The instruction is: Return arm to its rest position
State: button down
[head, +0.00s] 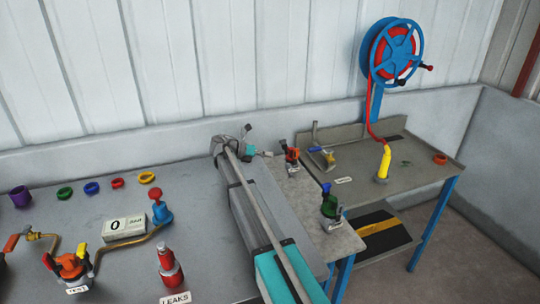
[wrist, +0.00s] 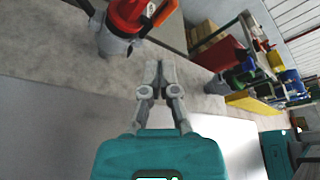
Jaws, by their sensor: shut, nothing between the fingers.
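My gripper (wrist: 160,72) shows in the middle of the wrist view. Its two grey fingers are together at the tips, with nothing between them, in front of its teal body. A red and orange fitting with a grey base (wrist: 122,28) stands at the upper left of that view, apart from the fingers. In the head view my grey and teal arm stretches from the bottom centre away toward the wall. The gripper end appears small and partly hidden beyond the arm's far end, left of the red and black fitting (head: 291,155).
A green fitting (head: 329,205) stands right of my arm. A yellow nozzle (head: 384,162) stands below the hose reel (head: 395,50).

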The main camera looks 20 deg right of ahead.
jog(key=shift+s, duration=0.1)
